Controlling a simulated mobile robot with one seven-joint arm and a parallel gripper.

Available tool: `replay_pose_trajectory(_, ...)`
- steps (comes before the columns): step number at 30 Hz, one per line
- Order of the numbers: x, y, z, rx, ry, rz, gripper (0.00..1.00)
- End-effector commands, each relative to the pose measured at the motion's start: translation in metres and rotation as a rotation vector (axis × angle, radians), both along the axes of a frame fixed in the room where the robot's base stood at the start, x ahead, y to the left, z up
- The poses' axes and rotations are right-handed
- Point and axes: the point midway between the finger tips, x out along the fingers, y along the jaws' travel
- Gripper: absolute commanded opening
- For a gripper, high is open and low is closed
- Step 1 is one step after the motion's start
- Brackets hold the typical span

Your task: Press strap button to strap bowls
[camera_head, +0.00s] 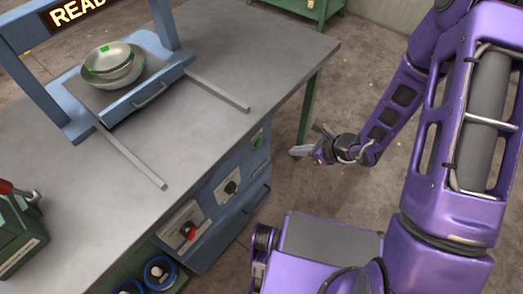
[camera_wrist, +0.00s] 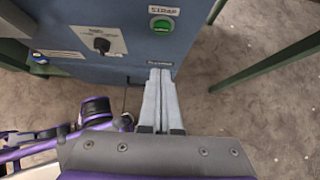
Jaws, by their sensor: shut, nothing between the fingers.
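The green strap button (camera_wrist: 162,25) is on the blue-grey cabinet front, under a label that reads STRAP. It also shows in the head view (camera_head: 257,141) at the right end of the cabinet. The metal bowls (camera_head: 112,62) sit stacked, with green marks, on the blue tray (camera_head: 135,105) under the blue frame on the table. My gripper (camera_head: 297,151) is shut and empty, to the right of the cabinet. In the wrist view its fingers (camera_wrist: 160,72) lie together, below the button in the picture and apart from it.
A black knob (camera_head: 231,187) and a red switch (camera_head: 189,231) are on the same cabinet front. Green table legs (camera_head: 309,110) stand near my gripper. The floor beside the cabinet is clear. A green toolbox (camera_head: 18,235) stands on the table at left.

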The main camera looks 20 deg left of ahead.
Motion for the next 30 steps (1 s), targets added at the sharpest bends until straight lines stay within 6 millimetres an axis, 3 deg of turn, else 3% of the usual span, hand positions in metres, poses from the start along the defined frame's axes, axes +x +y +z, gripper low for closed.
replay_pose_trajectory(14,0.001,0.006,-0.007,0.004,0.004,-0.003,0.00)
replay_pose_trajectory(28,0.025,0.066,-0.072,0.003,0.006,-0.002,0.00)
replay_pose_trajectory(30,0.031,0.077,-0.072,0.006,0.001,0.000,0.00)
